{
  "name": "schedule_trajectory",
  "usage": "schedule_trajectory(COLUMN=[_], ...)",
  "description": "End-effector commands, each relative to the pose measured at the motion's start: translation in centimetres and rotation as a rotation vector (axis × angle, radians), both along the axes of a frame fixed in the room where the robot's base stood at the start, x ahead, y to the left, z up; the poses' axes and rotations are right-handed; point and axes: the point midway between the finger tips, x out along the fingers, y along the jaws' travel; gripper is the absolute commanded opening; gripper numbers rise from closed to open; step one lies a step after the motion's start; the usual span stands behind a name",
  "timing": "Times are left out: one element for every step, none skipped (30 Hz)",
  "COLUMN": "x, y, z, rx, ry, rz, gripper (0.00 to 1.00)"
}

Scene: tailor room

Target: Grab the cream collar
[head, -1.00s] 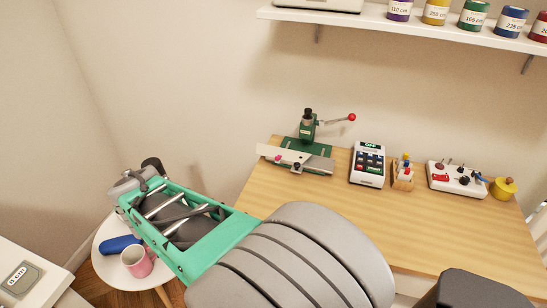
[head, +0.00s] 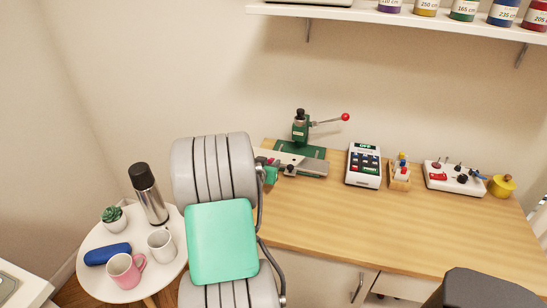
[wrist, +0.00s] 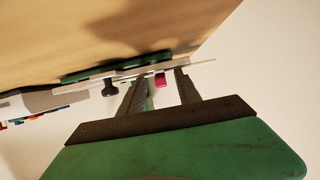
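The cream collar (head: 288,157) is a thin, pale strip lying by the green press on the wooden desk. My arm hides its left part in the head view. In the wrist view the collar (wrist: 203,66) shows nearly edge-on, just past my fingertips, with a small pink piece (wrist: 160,79) on its near side. My gripper (wrist: 161,76) is open; its two fingers stand apart on either side of the pink piece. I cannot tell whether the fingers overlap the collar's edge. In the head view my gripper is mostly hidden behind my arm.
The green press (head: 300,128) with a red-tipped lever stands behind the collar. A keypad device (head: 363,166), pin holder (head: 400,174) and control box (head: 453,178) stand to the right. A round white table (head: 98,238) at left holds mugs and a flask (head: 149,193). The desk's front is clear.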

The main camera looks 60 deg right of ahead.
Motion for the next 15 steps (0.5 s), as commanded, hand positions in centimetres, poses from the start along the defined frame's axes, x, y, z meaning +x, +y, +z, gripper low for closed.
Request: schedule_trajectory(x=[0.03, 0.03, 0.04, 0.04, 0.05, 0.04, 0.04, 0.04, 0.05, 0.05, 0.05, 0.05, 0.05, 0.05, 0.06], y=[0.00, 0.01, 0.02, 0.03, 0.03, 0.04, 0.04, 0.05, 0.05, 0.05, 0.06, 0.06, 0.06, 0.06, 0.07], z=[0.03, 0.04, 0.04, 0.04, 0.04, 0.05, 0.05, 0.05, 0.06, 0.06, 0.05, 0.06, 0.06, 0.06, 0.07], rx=[-0.001, -0.001, -0.001, -0.001, -0.001, -0.001, -0.001, -0.001, -0.001, -0.001, -0.001, -0.001, -0.001, -0.001, -0.001], ry=[-0.001, -0.001, -0.001, -0.001, -0.001, -0.001, -0.001, -0.001, -0.001, -0.001, -0.001, -0.001, -0.001, -0.001, -0.001], rz=[0.001, 0.001, 0.001, 0.001, 0.001, 0.001, 0.001, 0.001, 0.001, 0.001, 0.001, 0.001, 0.001, 0.001, 0.001], gripper=[0.40, 0.40, 0.40, 0.40, 0.38, 0.34, 0.32, 0.29, 0.26, 0.24, 0.21, 0.18, 0.15, 0.13, 0.10])
